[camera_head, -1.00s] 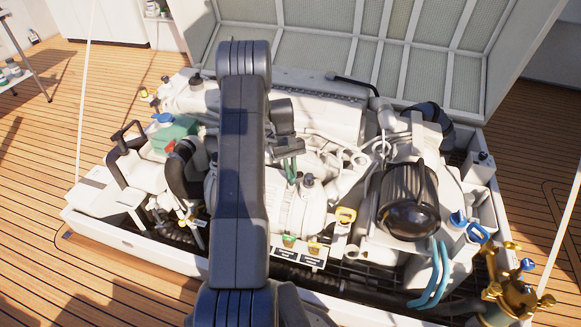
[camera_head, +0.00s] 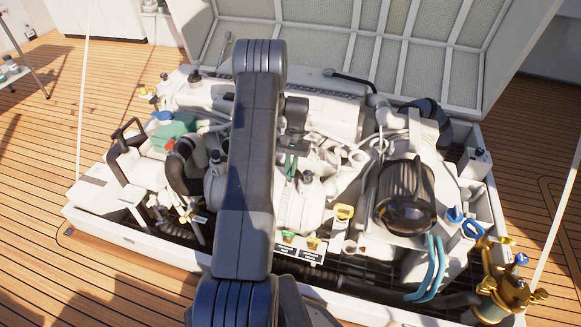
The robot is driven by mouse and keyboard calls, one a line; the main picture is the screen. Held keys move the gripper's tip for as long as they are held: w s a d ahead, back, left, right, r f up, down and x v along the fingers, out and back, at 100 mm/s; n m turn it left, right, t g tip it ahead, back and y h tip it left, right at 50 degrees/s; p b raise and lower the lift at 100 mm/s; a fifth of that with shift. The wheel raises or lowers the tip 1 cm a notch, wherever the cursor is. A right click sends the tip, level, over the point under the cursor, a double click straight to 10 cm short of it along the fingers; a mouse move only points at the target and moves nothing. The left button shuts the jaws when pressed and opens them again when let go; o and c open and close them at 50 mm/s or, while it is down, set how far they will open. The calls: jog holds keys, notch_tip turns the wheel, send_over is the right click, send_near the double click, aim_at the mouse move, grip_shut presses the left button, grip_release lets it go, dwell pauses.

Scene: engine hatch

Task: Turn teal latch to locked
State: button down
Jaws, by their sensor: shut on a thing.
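My gripper (camera_head: 291,150) shows just right of my dark upright arm, over the middle of the white engine. It is small and partly hidden by the arm. Its jaws are shut on a thin teal piece, which looks like the teal latch (camera_head: 290,168), directly below them. Most of the latch is covered by the gripper and lies among white pipes. I cannot tell its turn angle or any locked mark from this view.
A green box (camera_head: 174,135) sits at the engine's left. Yellow handle (camera_head: 344,213), dark round filter (camera_head: 405,195), teal hoses (camera_head: 432,270) and brass valve assembly (camera_head: 505,285) lie right. The raised lid (camera_head: 400,50) stands behind. Pipes crowd around the gripper.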

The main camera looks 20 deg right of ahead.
dwell(0.4)
jog(key=c, duration=1.5)
grip_release()
jog(key=shift+r, duration=0.1)
jog(key=p+v, duration=0.2)
jog(key=v, duration=1.1)
jog(key=shift+w+d+r+p, duration=0.1)
jog(key=shift+r+p, duration=0.2)
jog(key=shift+f, duration=0.1)
jog(key=b+x, duration=0.2)
jog(key=x, duration=1.1)
jog(key=shift+f+b, duration=0.3)
